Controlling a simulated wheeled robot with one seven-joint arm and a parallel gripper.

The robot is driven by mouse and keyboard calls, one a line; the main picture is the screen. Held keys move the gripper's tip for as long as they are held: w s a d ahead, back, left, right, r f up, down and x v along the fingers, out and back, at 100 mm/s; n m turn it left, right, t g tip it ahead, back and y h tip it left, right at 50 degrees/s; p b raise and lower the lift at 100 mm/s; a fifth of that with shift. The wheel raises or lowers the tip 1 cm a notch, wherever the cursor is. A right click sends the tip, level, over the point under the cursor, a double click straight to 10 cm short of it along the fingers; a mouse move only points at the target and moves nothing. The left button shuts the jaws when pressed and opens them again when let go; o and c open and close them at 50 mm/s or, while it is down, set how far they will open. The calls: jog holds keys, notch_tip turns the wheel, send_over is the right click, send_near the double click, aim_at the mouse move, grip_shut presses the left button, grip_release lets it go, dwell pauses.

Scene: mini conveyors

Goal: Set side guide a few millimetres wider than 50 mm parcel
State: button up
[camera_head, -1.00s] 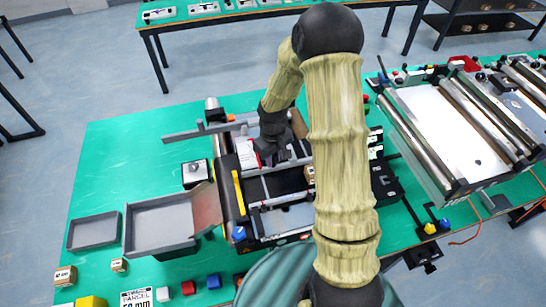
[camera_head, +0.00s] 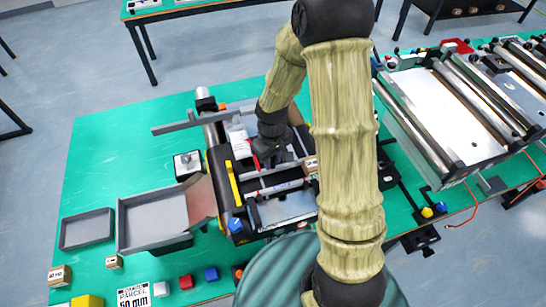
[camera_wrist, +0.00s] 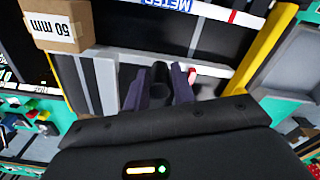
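My gripper (camera_head: 272,148) is low over the left part of the mini conveyor (camera_head: 214,165). In the wrist view, my two dark fingertips (camera_wrist: 160,88) are apart, with a black knob-like post (camera_wrist: 160,74) between them. I cannot tell whether they press on it. A light grey guide rail (camera_head: 278,172) runs across the dark belt, partly hidden by my arm. The cardboard parcel (camera_head: 310,165) sits at the belt's right, half behind my arm. In the wrist view, the parcel marked 50 mm (camera_wrist: 57,30) is at upper left, apart from my fingers.
A yellow strip (camera_head: 232,183) marks the left side. Grey trays (camera_head: 122,215) stand left. A PARCEL 50 mm card (camera_head: 133,297) and coloured blocks line the front. Green tabletop at upper left is clear.

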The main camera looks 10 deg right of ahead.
jog(key=shift+o, duration=1.1)
jog(key=shift+r, duration=0.1)
notch_tip(320, 180, up, 17)
jog(key=b, duration=0.3)
jog(key=shift+r, duration=0.15)
jog(key=s+d+f+m+t+b, duration=0.2)
jog(key=s+d+f+m+b, duration=0.1)
jog(key=s+f, duration=0.7)
jog(key=shift+d+f+m+t+b, duration=0.3)
jog(key=shift+d+f+m+b, duration=0.25)
jog(key=shift+m, duration=0.65)
